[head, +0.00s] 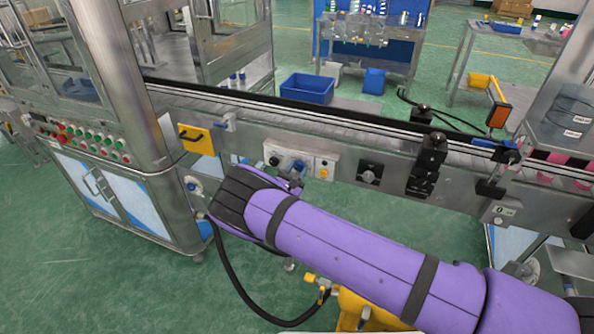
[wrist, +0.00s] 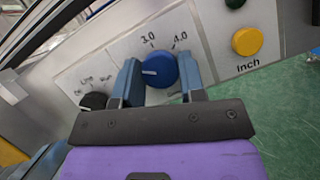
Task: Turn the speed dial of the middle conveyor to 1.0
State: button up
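The blue speed dial (wrist: 158,70) sits on a white panel on the front of the middle conveyor (head: 345,150). Its white mark points left in the wrist view, and the printed 3.0 and 4.0 lie above it; lower numbers are not visible. My gripper (wrist: 160,78) has one finger on each side of the dial, and both fingers appear to touch its sides. In the head view my purple arm reaches up to the panel from the lower right and partly hides the gripper and dial.
A black selector knob (wrist: 94,101) is left of the dial, and a yellow inch button (wrist: 247,41) is right of it. A yellow plate (head: 196,139) and another dark knob (head: 370,173) are also on the conveyor side.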

jog(key=shift+n+t+y, duration=0.3)
jog(key=shift+n, duration=0.2)
jog(key=shift+c, duration=0.3)
jog(key=n+y, duration=0.1)
jog(key=n, duration=0.2)
jog(key=n+t+y, duration=0.1)
jog(key=n+y, duration=0.1)
jog(key=n, duration=0.1)
jog(key=shift+n, duration=0.4)
jog(key=n+y, duration=0.2)
jog(key=n, duration=0.2)
jog(key=n+y, duration=0.2)
jog(key=n, duration=0.3)
jog(key=shift+d+y, duration=0.15)
jog(key=shift+y, duration=0.15)
jog(key=shift+n, duration=0.3)
jog(key=o, duration=0.9)
jog(key=shift+s, duration=0.15)
jog(key=v, duration=1)
jog(key=shift+s, duration=0.35)
